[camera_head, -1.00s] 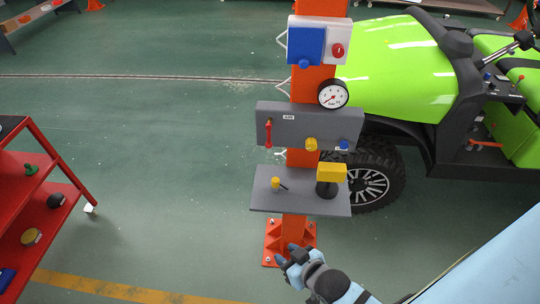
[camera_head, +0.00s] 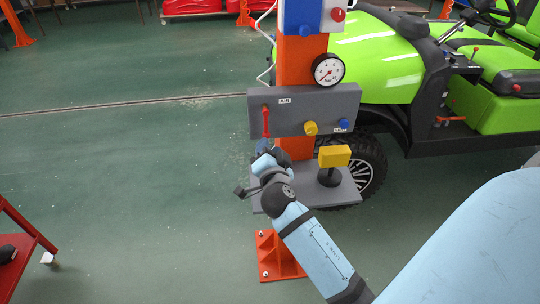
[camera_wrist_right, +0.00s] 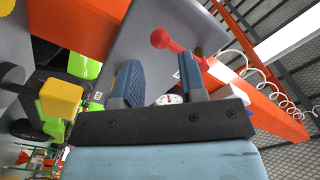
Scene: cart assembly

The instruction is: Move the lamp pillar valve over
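The valve (camera_head: 266,121) is a red lever on the left of the grey AIR panel (camera_head: 292,98), which is fixed to the orange pillar (camera_head: 294,70). In the head view the lever hangs roughly upright. My right gripper (camera_head: 264,152) is just below it, pointing up. In the right wrist view the red valve handle (camera_wrist_right: 172,43), with a round knob end, lies beyond the tips of my right gripper (camera_wrist_right: 160,66). The two fingers are apart, with nothing visibly held between them. My left gripper is not in view.
A yellow knob (camera_head: 310,128) and a blue knob (camera_head: 343,124) sit right of the valve. A gauge (camera_head: 328,70) is above. A green cart (camera_head: 385,55) stands behind at right. Left of the pillar is open floor.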

